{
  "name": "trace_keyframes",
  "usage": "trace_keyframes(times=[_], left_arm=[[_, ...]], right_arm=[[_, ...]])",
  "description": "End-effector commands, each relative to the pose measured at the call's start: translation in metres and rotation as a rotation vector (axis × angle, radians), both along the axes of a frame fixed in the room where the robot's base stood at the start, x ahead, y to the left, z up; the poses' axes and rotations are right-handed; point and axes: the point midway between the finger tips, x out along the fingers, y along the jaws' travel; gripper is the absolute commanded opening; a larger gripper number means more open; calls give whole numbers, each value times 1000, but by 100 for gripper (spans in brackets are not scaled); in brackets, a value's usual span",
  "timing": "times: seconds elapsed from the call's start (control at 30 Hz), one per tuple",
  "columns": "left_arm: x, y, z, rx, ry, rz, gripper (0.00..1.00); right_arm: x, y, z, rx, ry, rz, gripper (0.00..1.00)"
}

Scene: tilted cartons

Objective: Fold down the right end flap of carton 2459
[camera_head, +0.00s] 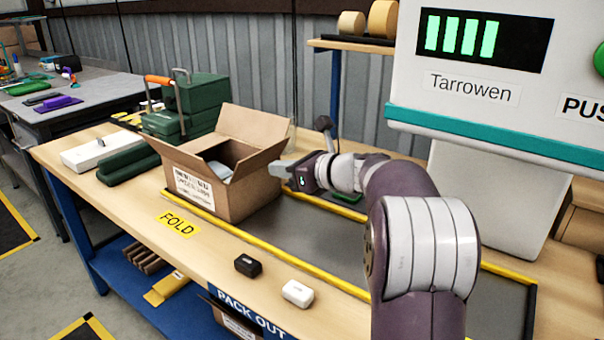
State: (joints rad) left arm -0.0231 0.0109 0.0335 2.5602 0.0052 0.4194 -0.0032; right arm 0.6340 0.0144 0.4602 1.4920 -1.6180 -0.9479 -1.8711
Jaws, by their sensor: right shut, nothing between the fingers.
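A brown carton (235,190) stands open on the bench, in the middle-left of the head view. Its printed number is too small to read. Its far flap (255,125) stands up and its left flap (180,157) leans outward. The right end flap (262,157) stands raised and slanted above the right wall. Something grey-white shows inside the carton. My right gripper (281,169) is shut and empty, beside the right end flap on its outer side. I cannot tell whether it touches the flap. My left gripper is not in view.
A yellow-edged dark tray area (325,240) lies right of the carton. A black box (248,265) and a white box (297,293) sit at the front edge. Green cases (185,105) stand behind left. A large white machine (490,75) fills the upper right.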

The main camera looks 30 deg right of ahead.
Motion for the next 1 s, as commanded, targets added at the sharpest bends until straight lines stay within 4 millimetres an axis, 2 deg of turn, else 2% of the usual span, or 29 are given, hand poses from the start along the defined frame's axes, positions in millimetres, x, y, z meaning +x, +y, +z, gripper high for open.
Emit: trace_keyframes(times=[0.03,0.27,1.0], left_arm=[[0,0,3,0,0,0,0],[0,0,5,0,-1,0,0],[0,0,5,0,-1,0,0]], right_arm=[[6,3,8,-3,-4,2,0],[22,8,17,-3,-2,0,0],[23,9,21,-1,-2,-2,0]])
